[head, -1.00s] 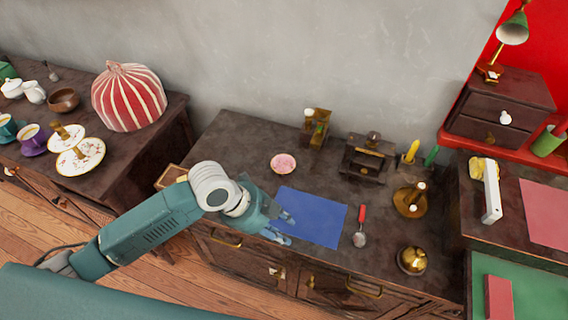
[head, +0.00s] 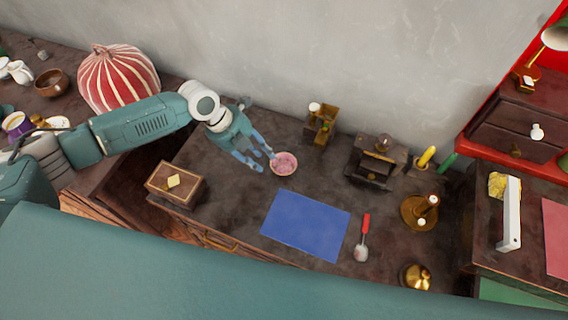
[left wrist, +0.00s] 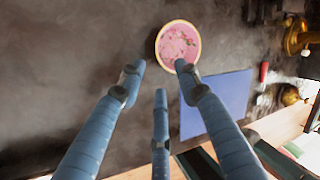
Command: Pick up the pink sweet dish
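The pink sweet dish (head: 284,164) is a small round bowl with a pale rim, on the dark cabinet top in the head view. In the left wrist view the dish (left wrist: 178,43) lies just beyond the fingertips, nearest the right-hand finger. My left gripper (head: 264,162) is open and empty, its fingers spread just left of the dish. It also shows in the left wrist view (left wrist: 155,75), with three blue fingers apart. Whether one fingertip touches the rim cannot be told. My right gripper is not in view.
A blue mat (head: 306,224) lies in front of the dish, with a red-handled spoon (head: 363,238) beside it. A wooden box (head: 175,184) stands left, a brass-and-wood holder (head: 320,123) behind right. A striped red cover (head: 118,78) sits on the left cabinet.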

